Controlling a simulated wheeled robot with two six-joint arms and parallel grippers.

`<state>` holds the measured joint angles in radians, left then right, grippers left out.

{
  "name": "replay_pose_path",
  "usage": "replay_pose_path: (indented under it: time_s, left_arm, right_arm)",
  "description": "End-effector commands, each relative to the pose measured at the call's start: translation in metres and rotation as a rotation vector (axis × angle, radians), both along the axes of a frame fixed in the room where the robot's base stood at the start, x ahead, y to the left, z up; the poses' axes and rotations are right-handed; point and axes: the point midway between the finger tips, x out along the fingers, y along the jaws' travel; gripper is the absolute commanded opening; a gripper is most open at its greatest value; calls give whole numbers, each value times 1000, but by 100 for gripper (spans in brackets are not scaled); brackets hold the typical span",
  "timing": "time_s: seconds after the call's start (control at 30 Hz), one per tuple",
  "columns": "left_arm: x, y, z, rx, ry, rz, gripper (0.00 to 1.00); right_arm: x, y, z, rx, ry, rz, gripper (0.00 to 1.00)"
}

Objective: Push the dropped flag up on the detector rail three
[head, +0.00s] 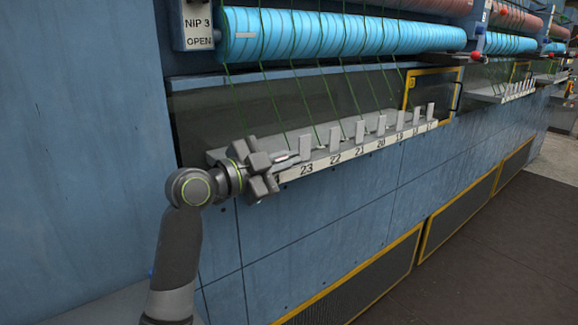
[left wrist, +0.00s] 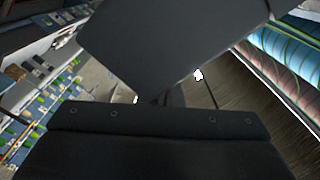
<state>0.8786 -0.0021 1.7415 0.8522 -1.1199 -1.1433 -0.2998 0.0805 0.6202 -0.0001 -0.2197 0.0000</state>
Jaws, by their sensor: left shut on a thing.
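The detector rail (head: 342,156) runs along the blue machine, with numbers from 23 down towards the right on its front edge. My left gripper (head: 291,160) is at the rail's left end, left of the flag above 23. It is shut on a small pale piece that seems to be a flag; its body hides the number there. In the left wrist view dark gripper parts fill the middle and hide the held piece. My right gripper is not in view.
A blue roller (head: 340,33) with green yarns hangs above the rail, and the yarns slope down to it. A NIP 3 OPEN sign (head: 198,25) is at upper left. A yellow-framed panel (head: 432,92) stands behind the rail's right end. The floor (head: 480,240) at right is clear.

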Motion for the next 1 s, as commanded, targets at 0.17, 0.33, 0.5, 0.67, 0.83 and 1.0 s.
replay_pose_path:
  time_s: [0.17, 0.33, 0.5, 0.67, 0.83, 1.0]
  left_arm:
    - [5, 4, 4, -98, 139, -1, 0]
    - [11, 8, 7, -192, 271, 1, 0]
    - [15, 11, 10, -282, 393, 1, 0]
    - [20, 14, 10, -355, 495, 0, 0]
    - [23, 17, 10, -414, 575, 0, 0]
    - [26, 19, 10, -452, 628, 1, 0]
  right_arm:
    - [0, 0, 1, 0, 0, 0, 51]
    - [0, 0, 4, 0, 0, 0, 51]
    - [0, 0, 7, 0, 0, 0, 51]
    - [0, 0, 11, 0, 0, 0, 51]
    - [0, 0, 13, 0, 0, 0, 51]
    - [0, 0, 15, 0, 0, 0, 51]
